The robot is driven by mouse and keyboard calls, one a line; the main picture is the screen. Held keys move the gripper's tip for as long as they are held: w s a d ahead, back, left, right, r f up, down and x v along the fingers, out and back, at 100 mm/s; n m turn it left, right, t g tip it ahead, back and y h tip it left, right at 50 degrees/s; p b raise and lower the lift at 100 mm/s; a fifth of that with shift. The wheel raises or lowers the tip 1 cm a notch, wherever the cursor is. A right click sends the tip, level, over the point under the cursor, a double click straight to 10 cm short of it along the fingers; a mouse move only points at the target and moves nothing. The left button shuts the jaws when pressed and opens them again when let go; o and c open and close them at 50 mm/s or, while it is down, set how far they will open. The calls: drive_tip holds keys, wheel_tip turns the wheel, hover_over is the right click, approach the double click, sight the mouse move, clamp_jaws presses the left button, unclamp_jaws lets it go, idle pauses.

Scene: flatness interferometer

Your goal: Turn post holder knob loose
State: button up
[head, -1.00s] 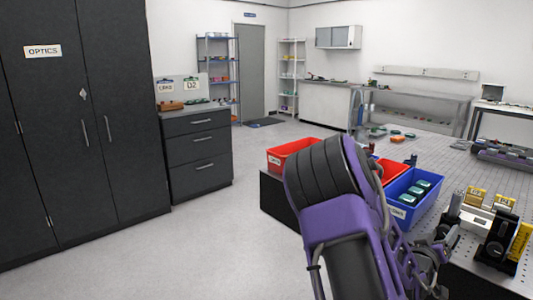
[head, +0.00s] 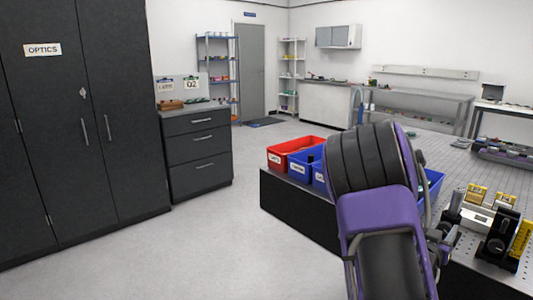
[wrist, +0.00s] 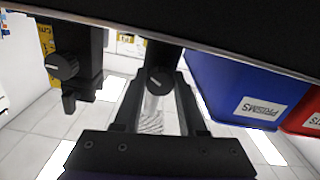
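In the wrist view a black post holder (wrist: 162,56) with a round black knob (wrist: 160,80) shows between the two dark fingers of my gripper (wrist: 158,90). The fingers stand apart, with a gap on each side of the knob; I cannot tell how far ahead of the tips it is. A second black post holder (wrist: 88,50) with a knob (wrist: 62,66) is on the left. In the head view a black holder with a knob (head: 497,243) stands at the right end of the bench. My arm hides most of the gripper there.
A blue bin labelled PRISMS (wrist: 240,90) and a red bin (wrist: 302,118) are at right in the wrist view. In the head view a red bin (head: 283,153) and blue bins (head: 299,168) stand on the bench's left end. Yellow-labelled items (head: 477,193) stand near the holder.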

sight(444, 229)
clamp_jaws()
drive_tip(key=n+p, duration=0.2)
drive_tip(key=n, duration=0.3)
drive_tip(key=shift+r, duration=0.1)
drive_tip(key=shift+o, duration=2.2)
unclamp_jaws()
drive_tip(key=v, duration=0.6)
